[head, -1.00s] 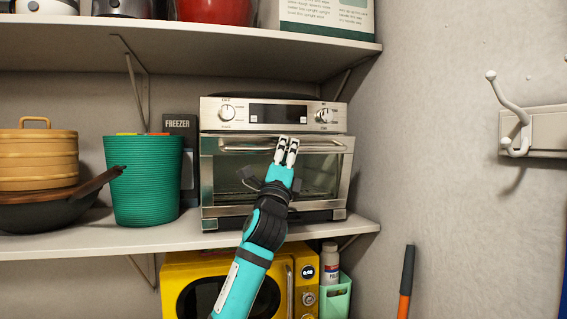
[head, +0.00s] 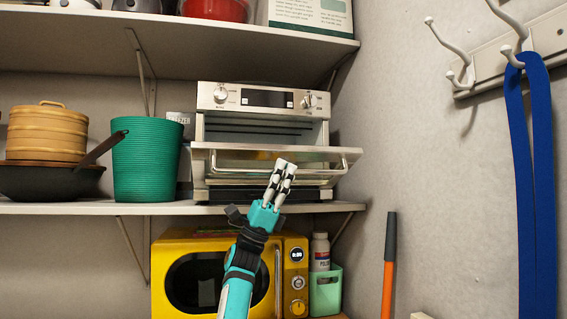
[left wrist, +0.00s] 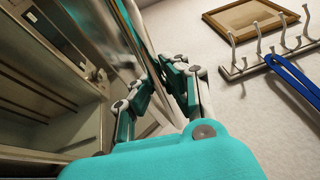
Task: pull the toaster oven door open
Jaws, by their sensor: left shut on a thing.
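The silver toaster oven (head: 222,97) stands on the middle shelf. Its door (head: 235,158) is partly open, tilted down and outward, with the dark cavity showing above it. The bar handle (head: 238,171) runs along the door's outer edge. My left gripper (head: 283,167) reaches up from below to the middle of the handle and is shut on it; its fingers hide the part they grip. In the left wrist view, the gripper's fingers (left wrist: 165,72) close near the door (left wrist: 125,45), with the oven at left. My right gripper is not in view.
A green ribbed bin (head: 147,160) and a dark pan with a bamboo steamer (head: 47,135) sit left of the oven. A yellow microwave (head: 185,245) is below. A wall hook rack (head: 505,55) with a blue strap is at right.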

